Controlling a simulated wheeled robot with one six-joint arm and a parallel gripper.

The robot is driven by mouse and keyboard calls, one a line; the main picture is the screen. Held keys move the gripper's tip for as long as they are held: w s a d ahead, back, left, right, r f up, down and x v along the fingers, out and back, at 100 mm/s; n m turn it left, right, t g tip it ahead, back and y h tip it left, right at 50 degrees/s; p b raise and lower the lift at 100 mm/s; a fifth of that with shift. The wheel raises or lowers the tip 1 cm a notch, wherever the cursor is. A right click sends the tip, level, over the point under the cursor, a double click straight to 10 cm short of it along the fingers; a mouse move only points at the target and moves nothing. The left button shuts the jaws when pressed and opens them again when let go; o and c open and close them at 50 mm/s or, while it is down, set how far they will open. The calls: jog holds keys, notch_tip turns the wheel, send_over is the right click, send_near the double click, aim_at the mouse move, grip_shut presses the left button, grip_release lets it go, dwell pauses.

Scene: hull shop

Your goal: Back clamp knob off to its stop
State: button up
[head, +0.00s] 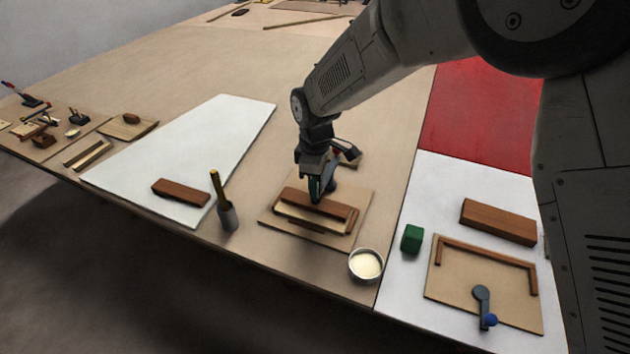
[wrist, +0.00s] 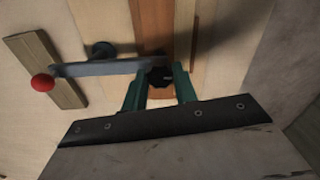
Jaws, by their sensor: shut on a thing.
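The clamp knob (wrist: 160,77) is a small dark, faceted knob in the wrist view. My gripper (wrist: 159,84) has its two green fingers closed on either side of it. A grey lever (wrist: 105,67) with a red ball end (wrist: 42,84) runs left from beside the knob. In the head view my gripper (head: 317,193) points down onto a wooden fixture board (head: 359,203), which carries reddish-brown strips and a pale strip. The knob is hidden there behind my gripper. I cannot tell how far the knob is turned.
A cream-filled bowl (head: 366,266) stands near the table's front edge. A brush in a grey cup (head: 228,217) and a brown block (head: 181,192) are left. A green block (head: 412,239), a long brown block (head: 498,221) and a second board with a blue-ended lever (head: 482,294) are right.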

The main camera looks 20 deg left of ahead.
jog(key=n, duration=0.4)
jog(key=shift+r+n, duration=0.1)
jog(key=shift+n, duration=0.3)
jog(key=n, duration=0.9)
jog(key=shift+w+n, duration=0.1)
jog(key=shift+n, duration=2.1)
jog(key=o, duration=1)
jog(key=shift+c, duration=0.2)
